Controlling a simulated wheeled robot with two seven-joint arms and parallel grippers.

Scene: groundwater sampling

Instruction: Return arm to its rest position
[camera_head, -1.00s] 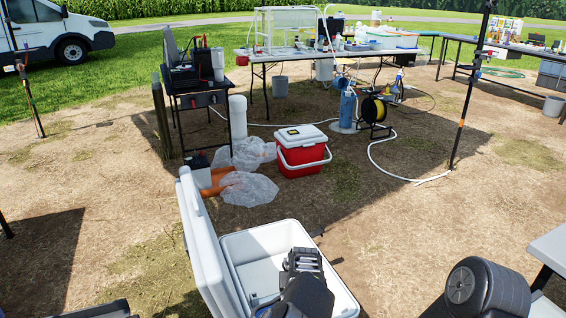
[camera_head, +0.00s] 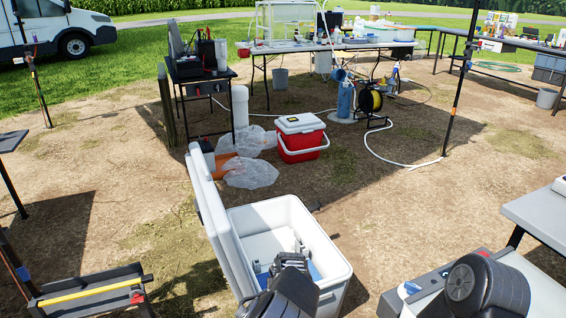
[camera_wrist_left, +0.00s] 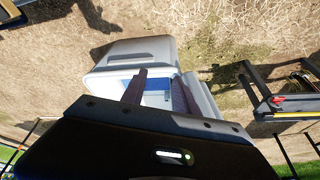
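My left arm comes up from the bottom of the head view. Its gripper (camera_head: 290,262) is over the open white cooler (camera_head: 335,262), which has blue and pale contents inside that are partly hidden. The left wrist view shows two dark fingers standing apart with nothing visible between them (camera_wrist_left: 158,85). The white cooler (camera_wrist_left: 125,50) lies beyond them. I cannot tell how high the gripper is above the contents. A dark, rounded part of my right arm shows at the lower right of the head view. The right gripper is out of view.
A red cooler (camera_head: 301,142) and clear plastic bags (camera_head: 250,172) lie on the dirt ahead. A grey-topped table (camera_head: 545,215) and a case (camera_head: 410,292) are at right. A dark frame with a yellow bar (camera_head: 90,290) is at lower left. Open dirt lies between.

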